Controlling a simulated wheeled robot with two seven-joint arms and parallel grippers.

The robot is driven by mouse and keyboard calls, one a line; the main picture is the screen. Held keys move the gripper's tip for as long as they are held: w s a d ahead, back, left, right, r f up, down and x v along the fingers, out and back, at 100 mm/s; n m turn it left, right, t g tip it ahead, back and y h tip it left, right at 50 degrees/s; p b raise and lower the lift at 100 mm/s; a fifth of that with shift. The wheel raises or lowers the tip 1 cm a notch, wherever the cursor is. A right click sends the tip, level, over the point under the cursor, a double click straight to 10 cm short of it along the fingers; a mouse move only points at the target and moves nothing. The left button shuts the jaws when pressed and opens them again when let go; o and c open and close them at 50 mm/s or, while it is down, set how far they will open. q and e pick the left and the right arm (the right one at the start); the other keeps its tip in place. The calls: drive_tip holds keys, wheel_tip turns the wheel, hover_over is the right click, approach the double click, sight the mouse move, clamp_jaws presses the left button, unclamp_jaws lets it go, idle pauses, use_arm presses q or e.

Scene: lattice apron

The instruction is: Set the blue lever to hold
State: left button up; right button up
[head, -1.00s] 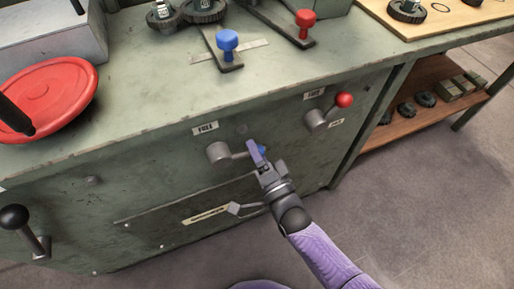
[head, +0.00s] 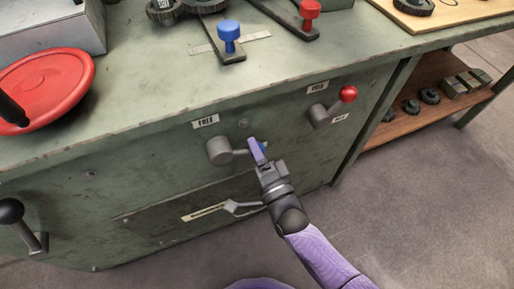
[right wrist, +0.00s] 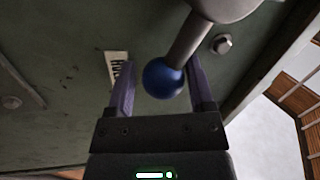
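The blue lever has a grey hub (head: 219,151) on the green cabinet front, below a label reading FREE (head: 205,121). Its arm points right, and my right gripper (head: 257,150) largely hides its knob in the head view. In the right wrist view the blue ball knob (right wrist: 163,78) sits between the two purple fingers of my right gripper (right wrist: 162,90). The fingers are apart, with a clear gap on the left of the knob; the right finger is close to it, and I cannot tell if they touch. A small label (right wrist: 117,70) shows beyond the left finger, its text unclear. My left gripper is out of view.
A red-knobbed lever (head: 347,94) is right of the blue one. On the bench top are a red handwheel (head: 50,83) and blue-topped lever (head: 229,31). Open floor lies right.

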drive_tip(key=shift+s+d, duration=0.1)
drive_tip(key=shift+s, duration=0.1)
drive_tip(key=p+v, duration=0.2)
drive_tip(key=v, duration=0.7)
drive_tip(key=shift+s, duration=0.25)
drive_tip(key=shift+f, duration=0.15)
